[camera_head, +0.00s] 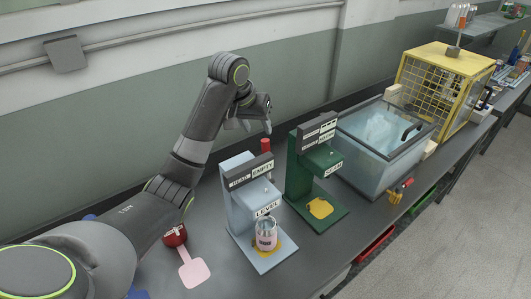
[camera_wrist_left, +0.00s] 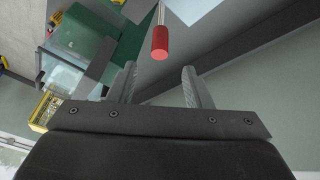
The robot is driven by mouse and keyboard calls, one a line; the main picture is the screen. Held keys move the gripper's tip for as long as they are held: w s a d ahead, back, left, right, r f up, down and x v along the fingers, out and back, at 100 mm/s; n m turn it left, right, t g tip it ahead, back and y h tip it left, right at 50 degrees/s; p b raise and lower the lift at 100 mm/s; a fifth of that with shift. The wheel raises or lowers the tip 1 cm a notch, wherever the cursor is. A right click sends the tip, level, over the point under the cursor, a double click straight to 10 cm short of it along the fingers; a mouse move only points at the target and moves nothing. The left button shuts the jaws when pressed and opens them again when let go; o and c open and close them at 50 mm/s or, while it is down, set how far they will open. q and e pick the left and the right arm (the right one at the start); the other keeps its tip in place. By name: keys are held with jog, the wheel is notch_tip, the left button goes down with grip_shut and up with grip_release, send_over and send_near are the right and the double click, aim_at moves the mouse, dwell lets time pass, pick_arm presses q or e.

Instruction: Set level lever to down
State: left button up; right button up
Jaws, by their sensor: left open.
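The light-blue LEVEL station (camera_head: 236,205) stands on the bench with a clear cup of pink content (camera_head: 266,234) on its base. A red lever grip (camera_head: 265,146) shows just behind the station's dark head, which has a label reading EMPTY. In the left wrist view the red grip (camera_wrist_left: 160,42) hangs at the end of a thin metal rod. My left gripper (camera_head: 256,126) is open and empty, just above the red grip. In the wrist view the grip lies between the lines of the two fingers, a little beyond the tips. The lever's pivot is hidden.
A green station (camera_head: 297,180) stands close to the right, then a clear-lidded tank (camera_head: 385,140) and a yellow cage (camera_head: 446,85). A red object with a pink paddle (camera_head: 194,273) lies at the front left. The wall runs close behind my arm.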

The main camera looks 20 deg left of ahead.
aim_at(264, 141)
pick_arm(q)
jog(key=p+x, duration=0.2)
jog(key=x, duration=0.7)
jog(key=shift+d+f, duration=0.1)
jog(key=shift+w+f, duration=0.2)
jog(key=shift+f, duration=0.2)
grip_shut()
